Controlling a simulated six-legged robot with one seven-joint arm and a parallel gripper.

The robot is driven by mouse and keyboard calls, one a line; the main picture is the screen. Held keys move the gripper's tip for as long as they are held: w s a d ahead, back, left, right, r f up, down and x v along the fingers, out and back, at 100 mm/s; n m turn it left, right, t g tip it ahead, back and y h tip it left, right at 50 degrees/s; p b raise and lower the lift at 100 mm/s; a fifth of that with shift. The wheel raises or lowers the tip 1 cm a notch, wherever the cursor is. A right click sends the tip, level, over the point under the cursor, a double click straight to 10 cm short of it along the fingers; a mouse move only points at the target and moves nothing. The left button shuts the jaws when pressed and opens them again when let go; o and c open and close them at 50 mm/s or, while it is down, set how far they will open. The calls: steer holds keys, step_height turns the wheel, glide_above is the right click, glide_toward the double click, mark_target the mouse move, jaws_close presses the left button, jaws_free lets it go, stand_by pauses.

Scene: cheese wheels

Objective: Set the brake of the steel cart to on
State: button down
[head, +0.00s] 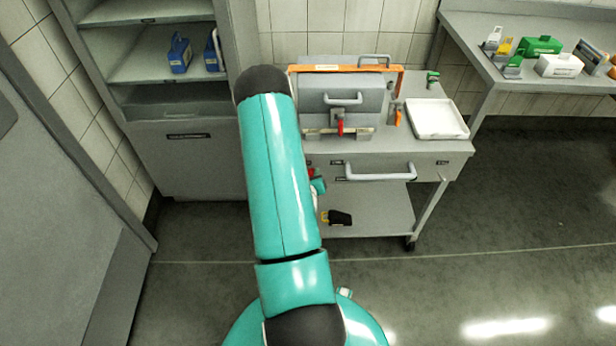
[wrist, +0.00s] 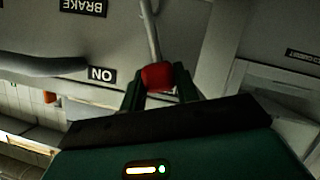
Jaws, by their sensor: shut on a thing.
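The steel cart (head: 440,140) stands at the middle right in the head view, with a flat top, a drawer front and a lower shelf. In the wrist view the brake lever is a thin grey rod (wrist: 151,22) ending in a red knob (wrist: 157,76). My gripper (wrist: 160,84) is shut on that knob, one dark green finger on each side. The BRAKE label (wrist: 84,7) and the ON label (wrist: 102,75) appear upside down, with ON to the left of the knob. In the head view my teal arm hides most of my gripper and the lever.
The cart top bears a grey box (head: 342,100) with a red-handled latch, an orange bar (head: 398,80) and a white tray (head: 437,118). A white drawer handle (head: 380,172) juts out in front. A shelf cabinet (head: 185,160) stands left. Open floor lies right.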

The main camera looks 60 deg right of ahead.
steer(key=s+m+t, duration=0.1)
steer(key=s+d+m+y, duration=0.1)
steer(key=s, duration=0.1)
steer(key=s+d+m+t, duration=0.1)
steer(key=m, duration=0.1)
steer(key=shift+s+d+r+t, duration=0.15)
steer(key=shift+s+r+t, duration=0.1)
steer(key=shift+r+t, duration=0.1)
steer(key=shift+s+d+f+m+t+y, duration=0.1)
steer(key=shift+s+d+m+t+y, duration=0.15)
steer(key=shift+s+m, duration=0.2)
steer(key=shift+s+d+f+m+t+y, duration=0.15)
steer(key=shift+s+m+t, duration=0.15)
steer(key=shift+s+m, duration=0.15)
steer(key=shift+s+d+f+m+t, duration=0.35)
steer(key=shift+s+m+t, duration=0.2)
steer(key=shift+m, duration=0.25)
steer(key=c, duration=1)
jaws_free()
steer(key=shift+c, duration=0.2)
